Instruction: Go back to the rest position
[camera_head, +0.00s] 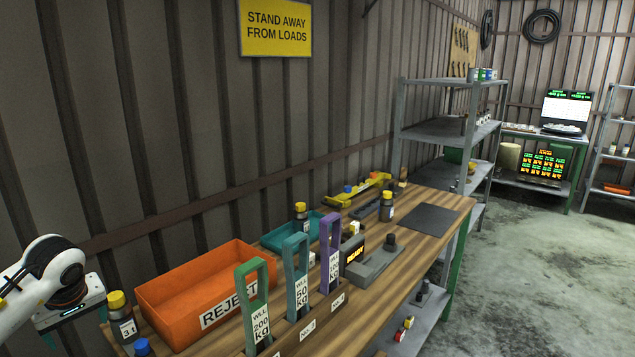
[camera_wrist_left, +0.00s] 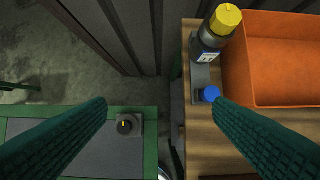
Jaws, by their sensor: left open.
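My left gripper (camera_head: 68,325) is at the lower left of the head view, just left of the workbench end. In the left wrist view its two dark green fingers (camera_wrist_left: 158,102) are spread wide with nothing between them. The bottle also shows in the left wrist view (camera_wrist_left: 213,40), beside a blue knob (camera_wrist_left: 209,94) near the right fingertip. My right gripper is in neither view.
The wooden workbench (camera_head: 418,266) holds green, teal and purple WLL tags (camera_head: 298,278), a teal tray (camera_head: 285,236), a READY device (camera_head: 372,264) and more capped bottles. A corrugated wall runs behind. Floor (camera_head: 530,270) is clear at right. A gap separates bench and green-edged surface (camera_wrist_left: 80,112).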

